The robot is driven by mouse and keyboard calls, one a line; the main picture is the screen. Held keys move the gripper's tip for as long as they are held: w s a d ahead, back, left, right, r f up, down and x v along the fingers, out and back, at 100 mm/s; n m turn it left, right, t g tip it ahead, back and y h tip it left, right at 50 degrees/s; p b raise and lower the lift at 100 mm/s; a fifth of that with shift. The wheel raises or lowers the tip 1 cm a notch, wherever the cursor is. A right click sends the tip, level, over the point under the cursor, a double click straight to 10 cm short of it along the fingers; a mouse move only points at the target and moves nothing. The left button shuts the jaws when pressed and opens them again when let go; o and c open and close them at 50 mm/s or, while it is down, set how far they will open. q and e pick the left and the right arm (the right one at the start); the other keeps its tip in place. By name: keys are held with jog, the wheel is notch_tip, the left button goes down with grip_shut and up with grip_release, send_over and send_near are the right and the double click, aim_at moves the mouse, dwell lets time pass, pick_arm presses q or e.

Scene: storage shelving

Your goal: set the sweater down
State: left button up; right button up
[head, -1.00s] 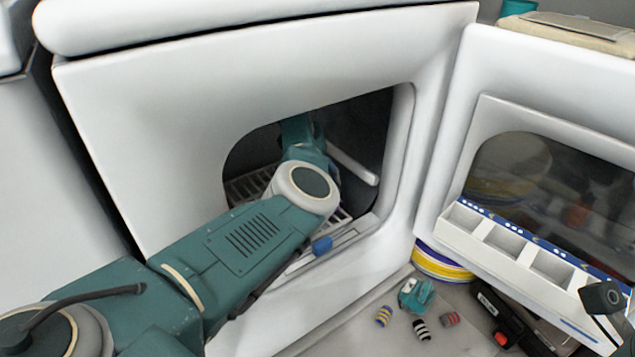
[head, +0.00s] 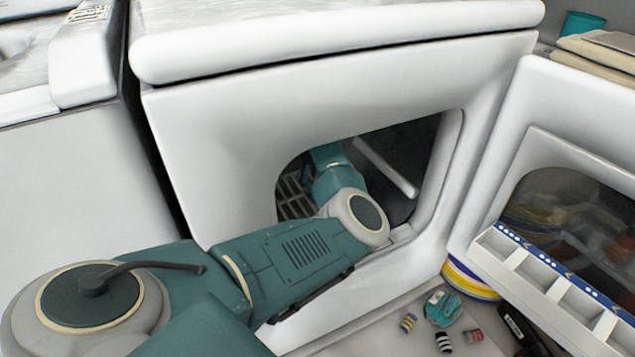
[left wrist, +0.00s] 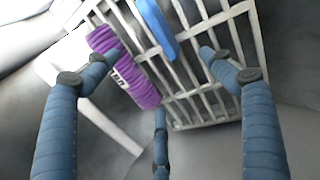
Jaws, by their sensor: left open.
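A purple ribbed, rolled bundle (left wrist: 125,72), which may be the sweater, lies on a white wire rack (left wrist: 188,108) in the left wrist view. My left gripper (left wrist: 158,82) is open above the rack. Its left finger overlaps the bundle in the picture; I cannot tell whether they touch. The other fingers stand apart from it, and nothing is between them. In the head view my left arm reaches into the opening of a white appliance (head: 220,130), which hides the gripper and the bundle. My right gripper is not in view.
A blue bar-shaped thing (left wrist: 157,27) lies on the rack beside the bundle. At right, an open door (head: 515,115) carries a white compartment tray (head: 530,275). Several small items, including a teal one (head: 443,308), lie on the floor.

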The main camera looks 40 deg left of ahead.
pick_arm(q)
jog(key=shift+s+a+p, duration=0.15)
jog(key=shift+s+a, duration=0.1)
jog(key=shift+s, duration=0.4)
jog(key=shift+s+a+p, duration=0.2)
jog(key=shift+s+a, duration=0.1)
jog(key=shift+s, duration=0.4)
jog(key=shift+s+a+p, duration=0.15)
jog(key=shift+s+a, duration=0.1)
jog(key=shift+s, duration=0.4)
